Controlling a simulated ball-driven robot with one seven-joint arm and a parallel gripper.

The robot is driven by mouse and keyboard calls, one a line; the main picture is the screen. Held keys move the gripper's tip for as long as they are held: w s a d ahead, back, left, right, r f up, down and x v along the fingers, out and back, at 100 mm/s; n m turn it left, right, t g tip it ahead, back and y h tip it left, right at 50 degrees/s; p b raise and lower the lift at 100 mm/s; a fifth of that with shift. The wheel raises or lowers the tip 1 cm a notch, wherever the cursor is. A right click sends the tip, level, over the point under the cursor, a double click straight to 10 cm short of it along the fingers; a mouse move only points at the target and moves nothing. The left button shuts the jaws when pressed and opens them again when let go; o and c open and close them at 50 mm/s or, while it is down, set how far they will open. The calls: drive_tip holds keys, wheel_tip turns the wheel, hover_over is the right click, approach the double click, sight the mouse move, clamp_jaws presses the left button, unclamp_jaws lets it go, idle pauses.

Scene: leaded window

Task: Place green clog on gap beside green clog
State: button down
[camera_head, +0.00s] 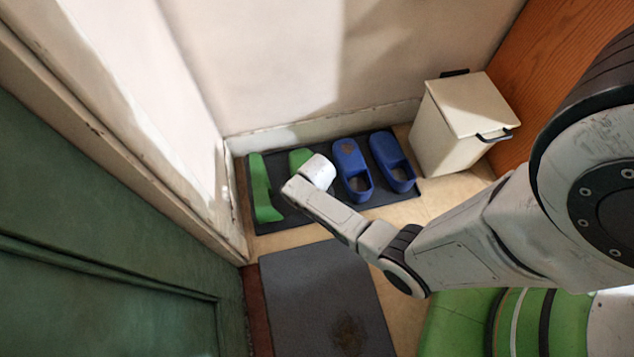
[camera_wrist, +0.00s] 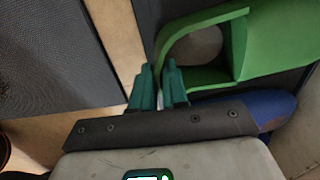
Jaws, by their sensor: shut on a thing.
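One green clog (camera_head: 263,192) is at the left end of the dark shoe mat (camera_head: 280,226), showing a narrow outline. A second green clog (camera_head: 299,157) is to its right, partly hidden behind my wrist in the head view. In the wrist view this held clog (camera_wrist: 275,45) fills the upper right. My gripper (camera_wrist: 161,72) has its teal fingers closed on the rim at its open end. The fingertips are hidden in the head view. I cannot tell whether the held clog is clear of the mat. A dark strip of mat shows between the two green clogs.
Two blue clogs (camera_head: 352,168) (camera_head: 391,160) stand on the mat's right part; blue also shows close under the held clog (camera_wrist: 268,106). A cream bin (camera_head: 450,135) stands right of the mat. Walls are behind and left. A grey doormat (camera_head: 320,290) lies in front.

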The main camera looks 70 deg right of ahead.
drive_tip(key=c, duration=1.1)
unclamp_jaws()
drive_tip(key=shift+c, duration=0.2)
wheel_tip(320, 180, up, 12)
drive_tip(key=p, duration=0.7)
drive_tip(key=s+a+r+n, duration=0.2)
drive_tip(key=r+n, duration=0.4)
drive_tip(key=n, duration=0.3)
drive_tip(key=s+a+r+n, duration=0.3)
drive_tip(key=a+r+n, duration=0.1)
drive_tip(key=r+n, duration=0.3)
drive_tip(key=s+a+r+n+t, duration=0.1)
drive_tip(key=s+a+r+n, duration=0.1)
drive_tip(key=r+n, duration=0.5)
drive_tip(key=shift+s+a+r+n, duration=0.25)
drive_tip(key=shift+a+n, duration=0.55)
drive_tip(key=shift+n, duration=1.7)
